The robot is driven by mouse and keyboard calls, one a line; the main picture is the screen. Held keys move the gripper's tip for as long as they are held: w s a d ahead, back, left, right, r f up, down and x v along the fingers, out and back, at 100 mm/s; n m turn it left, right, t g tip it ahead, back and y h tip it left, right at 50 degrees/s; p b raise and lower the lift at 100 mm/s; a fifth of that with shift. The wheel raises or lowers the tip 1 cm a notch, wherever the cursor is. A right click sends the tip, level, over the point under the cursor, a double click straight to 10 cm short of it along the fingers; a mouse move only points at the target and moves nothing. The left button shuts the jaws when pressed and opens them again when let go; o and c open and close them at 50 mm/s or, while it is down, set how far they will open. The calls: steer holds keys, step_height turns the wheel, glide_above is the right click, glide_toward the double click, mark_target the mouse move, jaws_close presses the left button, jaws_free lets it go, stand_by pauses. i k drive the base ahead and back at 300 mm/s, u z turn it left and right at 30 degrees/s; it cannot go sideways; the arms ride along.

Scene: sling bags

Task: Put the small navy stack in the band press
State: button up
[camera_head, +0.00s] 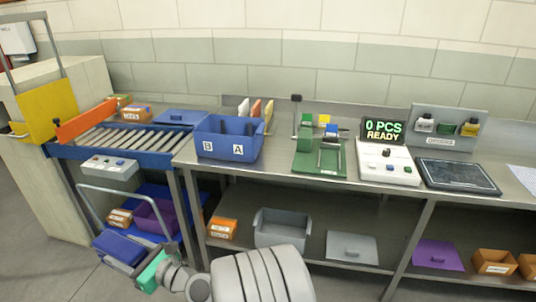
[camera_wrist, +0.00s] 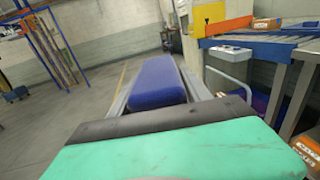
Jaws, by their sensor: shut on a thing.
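My gripper (camera_head: 130,266) is low at the lower left in the head view, in front of the bench. It is shut on a blue block, the small navy stack (camera_head: 117,246). In the wrist view the navy stack (camera_wrist: 158,82) lies long and flat between the two grey fingers, clear of the floor. A green-based device with upright posts and a dark-knobbed lever, which looks like the band press (camera_head: 320,158), stands on the bench to the right of the blue bin. Its bed looks empty. My gripper is well to the left of it and below bench height.
A blue bin (camera_head: 228,142) marked B and A stands left of the press. A counter (camera_head: 387,160) reading "0 PCS READY" stands to its right. A roller conveyor (camera_head: 130,137) and a grey rail (camera_head: 125,189) are near my gripper. Open floor shows at left in the wrist view.

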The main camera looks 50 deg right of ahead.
mark_target(329, 159)
steer(key=z, duration=0.85)
steer(key=i, duration=0.75)
steer(key=z, duration=0.7)
